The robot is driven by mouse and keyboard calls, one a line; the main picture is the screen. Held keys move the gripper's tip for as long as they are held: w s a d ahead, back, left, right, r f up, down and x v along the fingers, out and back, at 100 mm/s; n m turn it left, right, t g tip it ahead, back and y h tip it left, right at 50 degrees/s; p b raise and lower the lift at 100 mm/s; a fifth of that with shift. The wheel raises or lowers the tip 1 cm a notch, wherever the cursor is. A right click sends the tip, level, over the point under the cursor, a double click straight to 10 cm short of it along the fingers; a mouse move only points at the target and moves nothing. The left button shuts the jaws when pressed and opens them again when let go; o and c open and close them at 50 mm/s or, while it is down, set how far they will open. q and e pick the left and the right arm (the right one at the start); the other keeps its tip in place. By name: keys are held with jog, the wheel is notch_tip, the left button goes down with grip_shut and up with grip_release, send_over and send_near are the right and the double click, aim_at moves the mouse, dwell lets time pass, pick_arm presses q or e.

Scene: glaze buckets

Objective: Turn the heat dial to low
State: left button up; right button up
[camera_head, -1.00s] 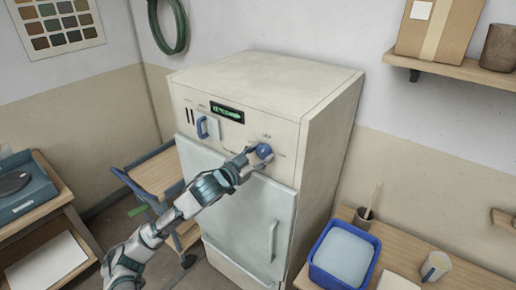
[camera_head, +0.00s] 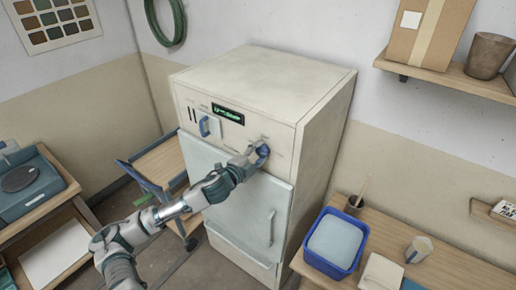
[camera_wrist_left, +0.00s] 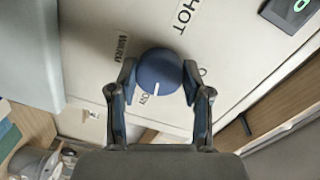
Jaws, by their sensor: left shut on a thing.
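The heat dial (camera_head: 264,153) is a round blue knob on the front panel of a cream, fridge-like cabinet (camera_head: 262,75). My left gripper (camera_head: 256,156) is at the dial and partly covers it in the head view. In the left wrist view, the dial (camera_wrist_left: 160,65) sits between the two fingers of the left gripper (camera_wrist_left: 159,78), which are shut on its sides. A short white mark shows on the dial's lower side. Labels HOT (camera_wrist_left: 187,14) and WARM (camera_wrist_left: 122,47) are readable, and another label beside the mark is partly hidden. My right gripper is not in view.
A cabinet door (camera_head: 235,195) is below. A wooden cart (camera_head: 160,160) stands left. A blue bucket (camera_head: 334,241) is on the right table. A shelf (camera_head: 440,75) is above.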

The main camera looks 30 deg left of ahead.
pick_arm(q)
jog(key=shift+m+p, duration=0.55)
jog(key=shift+m, duration=0.35)
jog(key=shift+f, duration=0.1)
jog(key=o, duration=1.2)
jog(key=shift+w, duration=0.1)
jog(key=shift+c, duration=0.2)
jog(key=shift+s, duration=0.2)
jog(key=s, duration=0.7)
jog(key=shift+a, duration=0.3)
